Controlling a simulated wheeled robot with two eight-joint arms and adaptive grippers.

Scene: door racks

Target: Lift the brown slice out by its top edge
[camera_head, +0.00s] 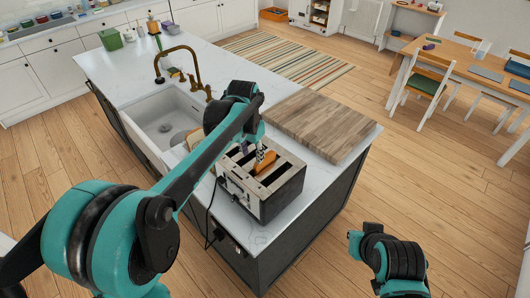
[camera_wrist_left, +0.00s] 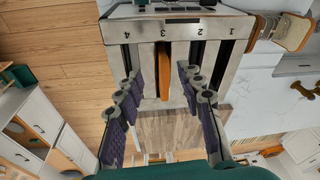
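The brown slice (camera_head: 266,163) stands in a slot of the metal toaster (camera_head: 283,193), its top edge showing above the slot. In the left wrist view the brown slice (camera_wrist_left: 163,72) sits in the slot marked 3 of the toaster (camera_wrist_left: 215,27). My left gripper (camera_head: 264,156) is over the toaster, pointing down. In the wrist view my left gripper (camera_wrist_left: 160,88) is open, with one finger on each side of the slice and gaps between. The other slots look empty.
A wooden board (camera_head: 318,123) lies behind the toaster on the island counter (camera_head: 133,66). A sink (camera_head: 166,115) with a brass faucet (camera_head: 190,65) is to the left. Bread slices (camera_wrist_left: 292,32) stand beside the toaster. A cord hangs by the counter's front edge.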

